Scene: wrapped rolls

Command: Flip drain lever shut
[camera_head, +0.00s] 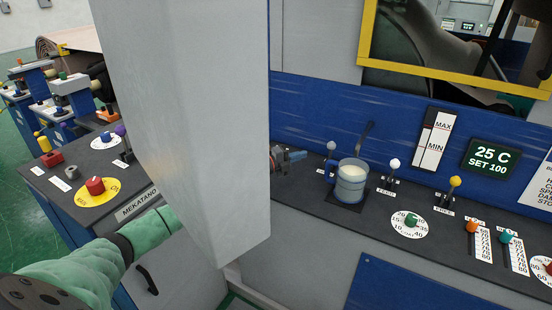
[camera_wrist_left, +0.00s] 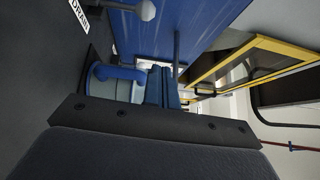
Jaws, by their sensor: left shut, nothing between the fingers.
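The drain lever's pale round knob (camera_head: 331,146) stands upright on the dark console, left of the blue mug. The knob (camera_wrist_left: 146,10) also shows at the top edge of the left wrist view, beside the DRAIN label (camera_wrist_left: 80,12). My left gripper (camera_head: 304,155) pokes out past the grey column, a little left of the lever and apart from it. In the left wrist view its blue fingers (camera_wrist_left: 165,72) are together and empty, pointing toward the mug. The column hides most of my left forearm. My right gripper is not in view.
A blue mug (camera_head: 351,185) with pale contents and a ladle (camera_head: 366,132) stands right of the lever. A white-knobbed lever (camera_head: 394,163) and a yellow-knobbed lever (camera_head: 455,181) stand farther right. The blue back wall (camera_head: 310,105) rises behind.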

